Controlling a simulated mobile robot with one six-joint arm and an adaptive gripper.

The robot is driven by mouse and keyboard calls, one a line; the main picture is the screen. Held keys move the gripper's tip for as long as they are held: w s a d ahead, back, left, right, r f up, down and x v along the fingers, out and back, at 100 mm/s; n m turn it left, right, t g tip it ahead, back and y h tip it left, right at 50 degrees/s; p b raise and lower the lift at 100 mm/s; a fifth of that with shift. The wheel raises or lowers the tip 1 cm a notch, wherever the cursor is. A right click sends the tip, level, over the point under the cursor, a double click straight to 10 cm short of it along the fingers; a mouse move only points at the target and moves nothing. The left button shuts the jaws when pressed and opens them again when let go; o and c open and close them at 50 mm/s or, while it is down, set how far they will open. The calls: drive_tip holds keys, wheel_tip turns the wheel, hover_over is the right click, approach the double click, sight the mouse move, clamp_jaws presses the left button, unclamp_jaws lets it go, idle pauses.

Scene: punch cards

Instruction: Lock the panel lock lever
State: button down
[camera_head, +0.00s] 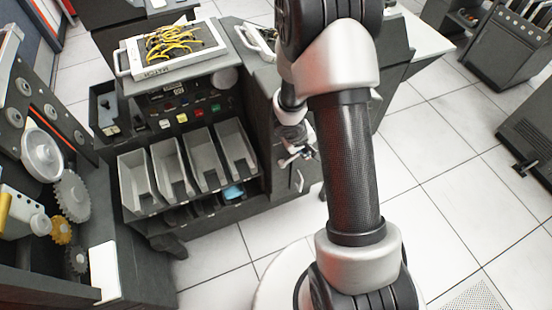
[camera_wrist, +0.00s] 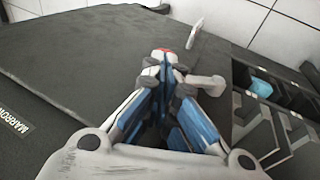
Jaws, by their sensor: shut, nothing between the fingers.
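My gripper (camera_wrist: 165,68) is in the wrist view, its blue-lined fingers closed together with nothing between them. A pale grey lever (camera_wrist: 208,82) sticks out to the right from just behind the fingertips, against a dark panel (camera_wrist: 80,65). The fingertips are at or very near the lever; I cannot tell whether they touch it. In the head view the lever (camera_head: 295,158) shows as a light piece on the dark cabinet side, below my gripper (camera_head: 292,136). My arm partly hides this area. The lever's mount is hidden by the fingers.
A thin pale handle (camera_wrist: 194,34) stands on the panel beyond the fingertips. Grey open bins (camera_head: 205,160) fill the cabinet front at left, with a blue item (camera_head: 233,192) below. A tray with yellow cables (camera_head: 175,50) lies on top. Tiled floor (camera_head: 430,160) is open at right.

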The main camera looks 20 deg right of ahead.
drive_tip(key=shift+d+f+y, duration=0.65)
drive_tip(key=shift+d+y, duration=0.1)
drive_tip(key=shift+y, duration=0.15)
drive_tip(key=shift+d+f+b, duration=0.55)
drive_tip(key=shift+d+f, duration=0.2)
drive_tip(key=shift+f, duration=0.3)
wheel_tip(320, 180, up, 14)
drive_tip(key=s+d+p, duration=0.2)
drive_tip(key=p, duration=0.8)
drive_tip(key=shift+d+f, duration=0.15)
